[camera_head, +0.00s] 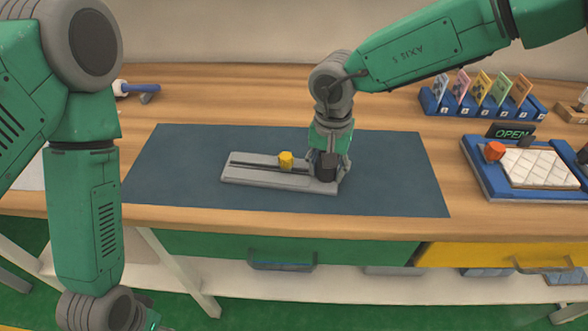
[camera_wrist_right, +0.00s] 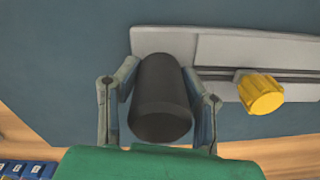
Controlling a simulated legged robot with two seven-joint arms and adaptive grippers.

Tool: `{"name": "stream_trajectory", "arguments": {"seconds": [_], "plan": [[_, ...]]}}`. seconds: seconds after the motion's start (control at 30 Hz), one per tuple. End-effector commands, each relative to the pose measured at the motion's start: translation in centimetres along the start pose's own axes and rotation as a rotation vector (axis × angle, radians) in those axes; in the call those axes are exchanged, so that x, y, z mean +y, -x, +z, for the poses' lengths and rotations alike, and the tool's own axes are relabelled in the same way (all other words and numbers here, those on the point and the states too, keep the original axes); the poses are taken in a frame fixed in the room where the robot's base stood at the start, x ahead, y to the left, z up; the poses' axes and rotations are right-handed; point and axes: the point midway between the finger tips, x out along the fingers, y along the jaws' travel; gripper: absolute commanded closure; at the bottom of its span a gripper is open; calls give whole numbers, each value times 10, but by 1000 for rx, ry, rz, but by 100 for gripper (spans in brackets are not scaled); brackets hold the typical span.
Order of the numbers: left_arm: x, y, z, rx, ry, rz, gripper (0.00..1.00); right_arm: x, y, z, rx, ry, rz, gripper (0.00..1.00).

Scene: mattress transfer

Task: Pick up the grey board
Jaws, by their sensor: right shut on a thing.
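The grey board (camera_head: 245,176) lies on the dark blue mat (camera_head: 400,180). It has a dark slot along its length and a yellow knob (camera_head: 286,160) near its middle. A black cylinder (camera_head: 325,165) stands at its right end. My right gripper (camera_head: 328,160) comes down over that end and is shut on the black cylinder. In the right wrist view the black cylinder (camera_wrist_right: 161,98) sits between the two fingers, with the grey board (camera_wrist_right: 215,50) and yellow knob (camera_wrist_right: 261,93) to the right. My left arm hangs at the left; its gripper is at or beyond the bottom edge, its fingers hidden.
A blue tray (camera_head: 478,170) with a white quilted pad (camera_head: 540,167), a red knob (camera_head: 494,151) and an OPEN sign (camera_head: 510,131) is at the right. A blue rack (camera_head: 480,107) of coloured cards stands behind it. A blue-handled tool (camera_head: 138,89) lies back left. The mat is otherwise clear.

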Motion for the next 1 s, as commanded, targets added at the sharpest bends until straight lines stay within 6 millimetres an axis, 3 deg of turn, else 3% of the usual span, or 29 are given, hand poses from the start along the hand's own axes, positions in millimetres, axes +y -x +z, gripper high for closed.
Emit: {"name": "stream_trajectory", "arguments": {"seconds": [0.23, 0.5, 0.7, 1.0], "plan": [[0, 1, 0, 0, 0, 0, 60, 0, 7, 2, -4, 1, -1, 100], [0, 6, 0, 0, 0, 0, 60, 0, 62, 2, -1, 1, -3, 100], [0, 9, 0, 0, 0, 0, 60, 0, 91, 1, -2, 1, -2, 100], [0, 9, 0, 0, 0, 0, 60, 0, 100, 1, -2, 1, 0, 100]]}}
